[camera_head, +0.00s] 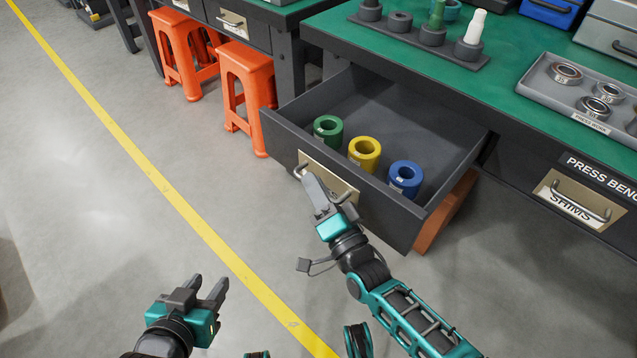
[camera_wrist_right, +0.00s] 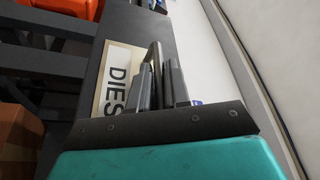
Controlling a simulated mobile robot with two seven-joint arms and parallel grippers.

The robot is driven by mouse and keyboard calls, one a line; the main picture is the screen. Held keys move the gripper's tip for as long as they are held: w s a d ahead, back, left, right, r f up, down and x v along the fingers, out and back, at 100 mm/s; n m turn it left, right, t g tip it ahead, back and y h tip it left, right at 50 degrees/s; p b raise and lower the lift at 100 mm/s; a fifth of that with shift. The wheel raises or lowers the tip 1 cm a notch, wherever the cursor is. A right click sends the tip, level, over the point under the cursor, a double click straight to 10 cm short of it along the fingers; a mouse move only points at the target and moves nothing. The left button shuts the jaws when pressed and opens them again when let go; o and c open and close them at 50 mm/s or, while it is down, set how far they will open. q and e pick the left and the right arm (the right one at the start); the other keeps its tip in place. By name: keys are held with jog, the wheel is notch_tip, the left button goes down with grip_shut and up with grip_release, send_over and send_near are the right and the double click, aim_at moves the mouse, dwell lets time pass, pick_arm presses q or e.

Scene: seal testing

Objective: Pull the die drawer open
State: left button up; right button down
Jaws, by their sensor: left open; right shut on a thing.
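The die drawer (camera_head: 375,208) stands pulled well out from under the green-topped bench in the head view. A green die (camera_head: 328,130), a yellow die (camera_head: 364,153) and a blue die (camera_head: 405,177) stand in a row inside it. Its front carries a label plate, which reads DIES in the right wrist view (camera_wrist_right: 118,78), and a bar handle (camera_wrist_right: 153,60). My right gripper (camera_head: 322,193) is at the drawer front, shut on the handle. It partly hides the plate and handle. My left gripper (camera_head: 208,290) is open and empty above the floor, well left of the drawer.
The bench top (camera_head: 400,50) holds a rack of dies at the back and a grey tray (camera_head: 560,105) with bearing rings. A closed SHIMS drawer (camera_head: 580,200) is at right. Orange stools (camera_head: 245,85) stand left of the drawer. The floor in front is clear, with a yellow line (camera_head: 185,205).

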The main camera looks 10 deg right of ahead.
jog(key=c, duration=1.5)
grip_release()
jog(key=shift+o, duration=0.3)
jog(key=shift+d, duration=0.1)
jog(key=shift+s, duration=0.2)
jog(key=p+v, duration=0.1)
jog(key=v, duration=1.1)
jog(key=shift+s, duration=0.3)
jog(key=shift+d+f, duration=0.1)
jog(key=shift+f, duration=0.05)
